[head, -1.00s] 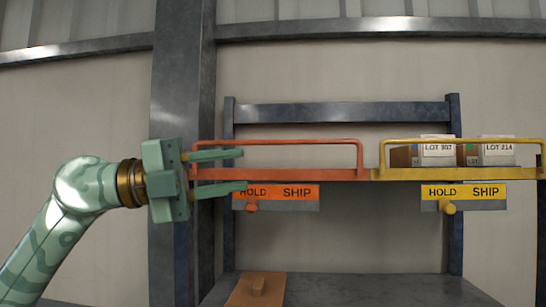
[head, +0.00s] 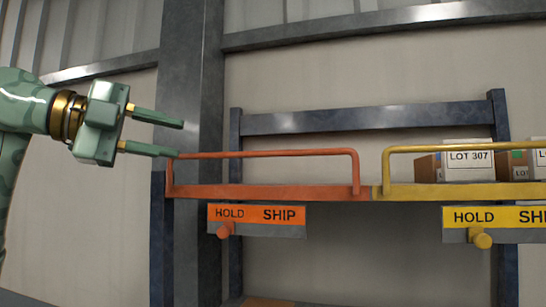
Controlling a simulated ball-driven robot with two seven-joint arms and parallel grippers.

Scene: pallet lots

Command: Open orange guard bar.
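The orange guard bar (head: 270,154) is a raised rail along the front of the orange shelf section (head: 275,191), spanning from the left post to the yellow section. My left gripper (head: 182,139) is open and empty, at the bar's left end. Its lower finger overlaps the bar's left corner in the picture; I cannot tell whether they touch. Below the shelf is a sign (head: 257,215) reading HOLD and SHIP, with an orange knob (head: 226,230) on the HOLD side. My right gripper is not in view.
A yellow guard bar (head: 460,147) stands to the right, with boxes behind it, one labelled LOT 307 (head: 468,160). Its HOLD SHIP sign has a yellow knob (head: 481,238). A dark steel column (head: 198,80) rises behind the gripper.

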